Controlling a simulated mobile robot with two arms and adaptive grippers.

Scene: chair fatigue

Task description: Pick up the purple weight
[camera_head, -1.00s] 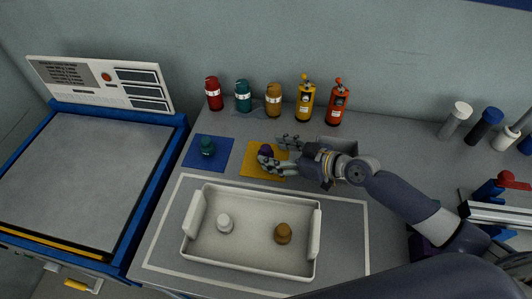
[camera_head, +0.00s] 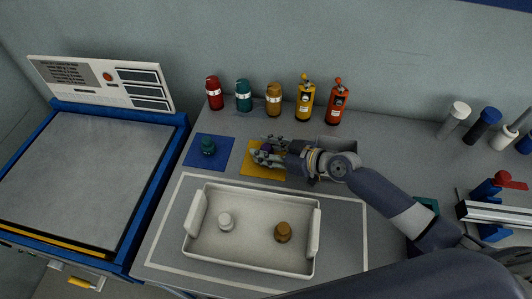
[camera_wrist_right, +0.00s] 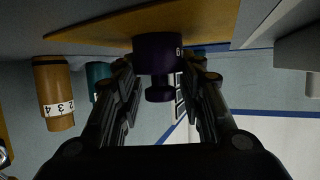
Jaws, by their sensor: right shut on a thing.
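The purple weight (camera_wrist_right: 157,55) is a dark cylinder with a small knob, seen in the right wrist view against the yellow mat (camera_wrist_right: 100,35). My right gripper (camera_wrist_right: 160,78) is shut on it, one finger on each side. In the head view my right gripper (camera_head: 267,152) is over the yellow mat (camera_head: 252,173), and the fingers mostly hide the weight. I cannot tell whether the weight still touches the mat. My left gripper is not in view.
A white tray (camera_head: 250,267) in front holds a white weight (camera_head: 226,222) and a brown weight (camera_head: 283,232). Several bottles, including a red one (camera_head: 214,93), line the wall. A grey box (camera_head: 338,143) is behind my wrist.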

